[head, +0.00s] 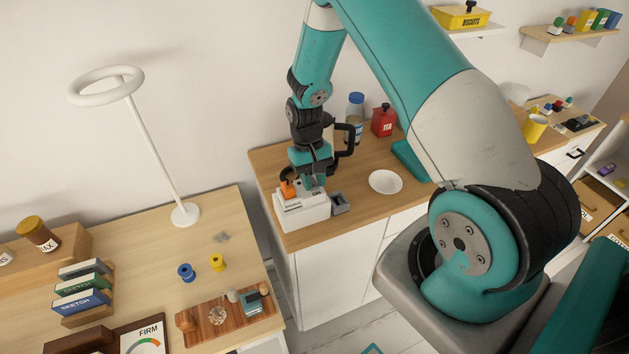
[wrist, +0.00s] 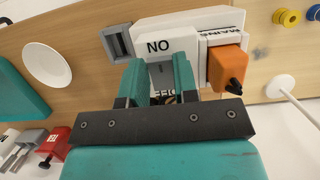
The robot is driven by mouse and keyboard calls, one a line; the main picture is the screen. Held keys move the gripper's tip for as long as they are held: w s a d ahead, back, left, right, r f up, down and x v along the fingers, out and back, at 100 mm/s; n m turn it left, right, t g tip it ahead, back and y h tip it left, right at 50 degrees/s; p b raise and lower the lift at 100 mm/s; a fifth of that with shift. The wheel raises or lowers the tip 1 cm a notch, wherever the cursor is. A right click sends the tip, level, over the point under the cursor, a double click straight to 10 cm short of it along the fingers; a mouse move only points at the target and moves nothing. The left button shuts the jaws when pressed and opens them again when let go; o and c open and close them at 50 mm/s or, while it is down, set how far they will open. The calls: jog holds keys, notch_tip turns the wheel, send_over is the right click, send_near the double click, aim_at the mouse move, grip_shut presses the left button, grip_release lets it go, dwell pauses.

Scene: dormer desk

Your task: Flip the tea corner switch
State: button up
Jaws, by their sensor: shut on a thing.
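The tea corner switch (head: 300,215) is a white box on the small wooden counter. Its top carries an ON plate, which reads upside down in the wrist view (wrist: 168,42). OFF lettering shows partly between my fingers. My gripper (head: 313,181) reaches down onto the top of the box. In the wrist view, its two teal fingers (wrist: 160,72) stand either side of the switch's middle and are shut on it. The gripped part is mostly hidden by the fingers and the palm, so I cannot tell its tilt.
An orange block with a black knob (wrist: 228,68) sits close beside my gripper, near MAINS lettering. A grey holder (head: 339,203) stands on the other side. A white plate (head: 385,181), red TEA tin (head: 383,120) and blue-capped bottle (head: 355,112) share the counter.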

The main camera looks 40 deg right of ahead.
jog(key=shift+w+g, duration=0.1)
jog(key=shift+g, duration=0.2)
jog(key=o, duration=0.9)
jog(key=b+v, duration=0.5)
jog(key=v, duration=1.2)
jog(key=shift+w+d+r, duration=0.1)
jog(key=shift+d+r, duration=0.05)
jog(key=shift+r, duration=0.05)
jog(key=s+a+r+n+t+y+b, duration=0.1)
jog(key=s+a+r+n+b, duration=0.15)
jog(key=s+a, duration=0.45)
jog(key=s+a+r+n+t+b, duration=0.1)
jog(key=s+a+r+n+t, duration=0.15)
jog(key=s+a, duration=0.4)
jog(key=s+a+n, duration=0.1)
jog(key=s+a, duration=0.2)
jog(key=s, duration=0.1)
jog(key=s+a+f+n+y+b, duration=0.1)
jog(key=s+a+n, duration=0.1)
jog(key=s, duration=0.2)
jog(key=s+a+n+y, duration=0.1)
jog(key=s+a+n, duration=0.1)
jog(key=s, duration=0.3)
jog(key=shift+a+f+b, duration=0.15)
jog(key=shift+a+b, duration=0.2)
jog(key=shift+a, duration=0.55)
